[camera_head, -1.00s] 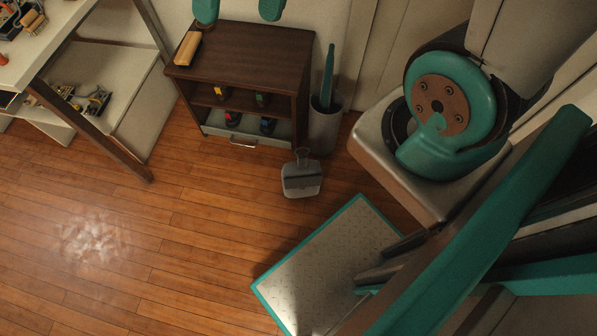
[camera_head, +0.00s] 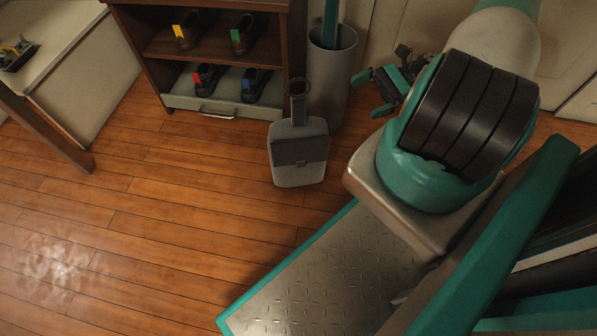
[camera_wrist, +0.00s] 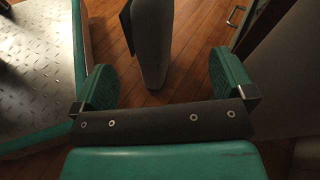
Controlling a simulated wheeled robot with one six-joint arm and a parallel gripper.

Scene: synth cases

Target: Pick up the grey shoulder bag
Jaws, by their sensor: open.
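The grey shoulder bag (camera_head: 298,168) stands upright on the wood floor, with a darker flap and its strap standing up in a narrow loop. In the wrist view the bag (camera_wrist: 153,45) shows narrow and edge-on, ahead of and between the fingers. My gripper (camera_head: 372,93) is to the right of the bag and apart from it, its fingers pointing left. The bag's lower back is hidden.
A grey bin (camera_head: 332,75) holding a teal upright item stands close behind the bag, to the right. A brown shoe rack (camera_head: 292,40) with several tagged shoes and a handled drawer (camera_head: 215,107) is behind left. A white table (camera_head: 60,70) stands left. The floor (camera_head: 150,220) at left is clear.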

